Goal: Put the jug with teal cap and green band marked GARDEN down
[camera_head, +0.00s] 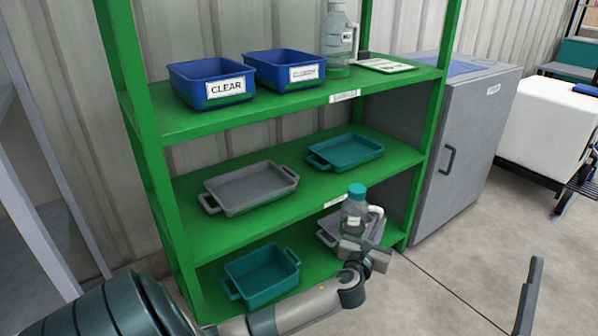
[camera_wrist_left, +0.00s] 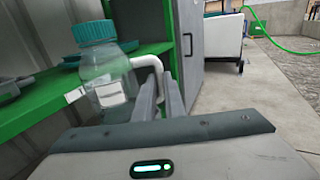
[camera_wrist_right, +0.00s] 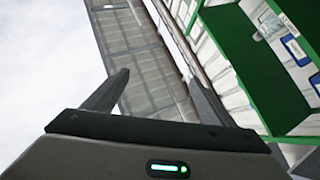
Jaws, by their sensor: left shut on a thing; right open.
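The jug with the teal cap (camera_head: 354,212) is clear with a white handle and a pale label. It is upright in front of the right part of the green shelf unit, around its lower levels. My left gripper (camera_head: 372,246) is shut on the jug's white handle. In the left wrist view the jug (camera_wrist_left: 108,78) hangs left of the fingers (camera_wrist_left: 172,95), its label too blurred to read. A green band is not clear in either view. My right gripper (camera_wrist_right: 155,90) is open and empty, pointing up away from the shelf.
The green shelf (camera_head: 290,212) holds a grey tray (camera_head: 250,189) and teal tray (camera_head: 345,153) in the middle. Below are a teal bin (camera_head: 262,275) and a grey tray (camera_head: 328,232). Blue bins (camera_head: 212,82) and another jug (camera_head: 340,40) stand on top. A grey cabinet (camera_head: 465,150) is right.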

